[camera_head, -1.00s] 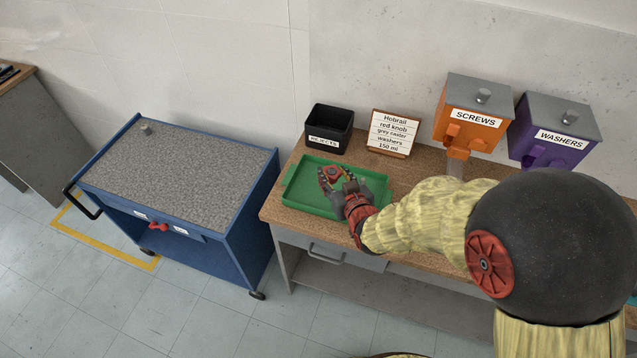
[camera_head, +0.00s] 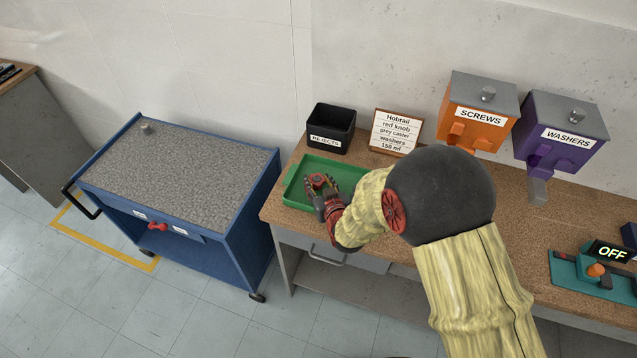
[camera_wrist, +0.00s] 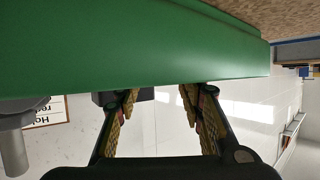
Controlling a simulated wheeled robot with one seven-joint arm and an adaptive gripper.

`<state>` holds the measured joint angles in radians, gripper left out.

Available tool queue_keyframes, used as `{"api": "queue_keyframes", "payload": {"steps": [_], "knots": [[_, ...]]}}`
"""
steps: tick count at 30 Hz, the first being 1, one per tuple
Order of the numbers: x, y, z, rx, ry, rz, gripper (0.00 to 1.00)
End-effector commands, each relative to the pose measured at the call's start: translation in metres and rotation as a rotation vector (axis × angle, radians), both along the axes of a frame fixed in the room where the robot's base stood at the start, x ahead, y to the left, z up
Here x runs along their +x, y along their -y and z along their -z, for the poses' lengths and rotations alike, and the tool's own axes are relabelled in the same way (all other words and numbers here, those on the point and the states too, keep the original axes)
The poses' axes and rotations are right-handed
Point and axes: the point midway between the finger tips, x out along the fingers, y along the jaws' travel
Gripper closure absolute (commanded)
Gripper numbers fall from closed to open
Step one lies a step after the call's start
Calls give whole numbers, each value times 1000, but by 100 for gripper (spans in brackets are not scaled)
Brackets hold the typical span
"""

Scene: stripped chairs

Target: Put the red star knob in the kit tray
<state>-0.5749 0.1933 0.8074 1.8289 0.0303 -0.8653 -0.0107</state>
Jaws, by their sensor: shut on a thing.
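The green kit tray (camera_head: 298,193) lies on the left part of the workbench. My gripper (camera_head: 319,182) is over the tray, its fingers pointing up and left in the head view. The red star knob (camera_head: 318,180) shows as a small red shape between the fingertips, and the gripper is shut on it. In the wrist view the two fingers (camera_wrist: 162,95) stand apart and reach the edge of the tray's green surface (camera_wrist: 130,50). The knob cannot be seen there. I cannot tell whether the knob touches the tray floor.
A black rejects bin (camera_head: 331,128) and a card stand (camera_head: 396,131) stand behind the tray. An orange screws dispenser (camera_head: 477,112) and a purple washers dispenser (camera_head: 561,132) are further right. A teal device reading OFF (camera_head: 585,276) sits at right. A blue cart (camera_head: 180,175) stands left.

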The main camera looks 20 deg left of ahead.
Motion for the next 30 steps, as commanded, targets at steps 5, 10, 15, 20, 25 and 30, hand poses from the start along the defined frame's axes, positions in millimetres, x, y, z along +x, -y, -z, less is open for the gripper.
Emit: {"api": "queue_keyframes", "payload": {"steps": [5,10,15,20,25,30], "knots": [[0,0,-1,1,1,0,86],[0,0,2,0,0,0,58],[0,0,1,1,1,0,49],[0,0,1,1,1,0,43],[0,0,1,1,1,0,43],[-1,1,-4,1,1,0,43]]}}
